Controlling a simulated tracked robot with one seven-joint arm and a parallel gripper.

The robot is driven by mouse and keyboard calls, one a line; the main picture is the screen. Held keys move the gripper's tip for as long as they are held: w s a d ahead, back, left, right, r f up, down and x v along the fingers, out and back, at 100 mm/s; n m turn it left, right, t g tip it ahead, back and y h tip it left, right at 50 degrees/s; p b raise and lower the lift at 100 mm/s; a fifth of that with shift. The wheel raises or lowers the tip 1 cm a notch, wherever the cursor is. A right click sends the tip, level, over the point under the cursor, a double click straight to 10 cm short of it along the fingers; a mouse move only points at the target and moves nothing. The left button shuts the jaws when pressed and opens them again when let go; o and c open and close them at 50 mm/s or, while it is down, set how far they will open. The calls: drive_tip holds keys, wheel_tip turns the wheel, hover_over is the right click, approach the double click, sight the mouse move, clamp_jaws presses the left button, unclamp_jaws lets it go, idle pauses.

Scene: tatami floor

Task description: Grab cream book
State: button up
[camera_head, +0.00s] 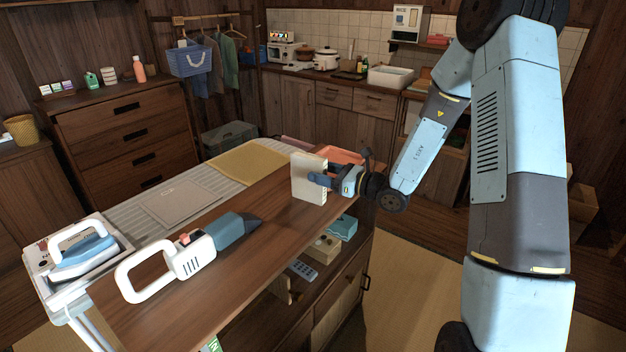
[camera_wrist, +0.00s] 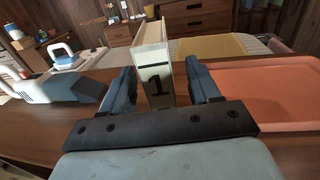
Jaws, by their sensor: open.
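The cream book (camera_head: 305,177) stands upright on the wooden cabinet top, near its far right end. In the wrist view the cream book (camera_wrist: 154,62) shows its spine with a black mark, facing me. My gripper (camera_head: 319,177) reaches in from the right in the head view. In the wrist view my gripper (camera_wrist: 160,76) is open, with one blue finger on each side of the book. A gap shows at the right finger; the left finger is close to the book, and I cannot tell whether it touches.
An orange tray (camera_wrist: 262,92) lies right of the book in the wrist view. A handheld vacuum (camera_head: 190,255) lies nearer on the cabinet top. An iron (camera_head: 82,252), a yellow cloth (camera_head: 248,161) and a grey striped board (camera_head: 215,178) are alongside.

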sight(309, 168)
drive_tip(key=x, duration=0.4)
drive_tip(key=shift+a+r, duration=0.15)
drive_tip(key=shift+a, duration=0.2)
clamp_jaws()
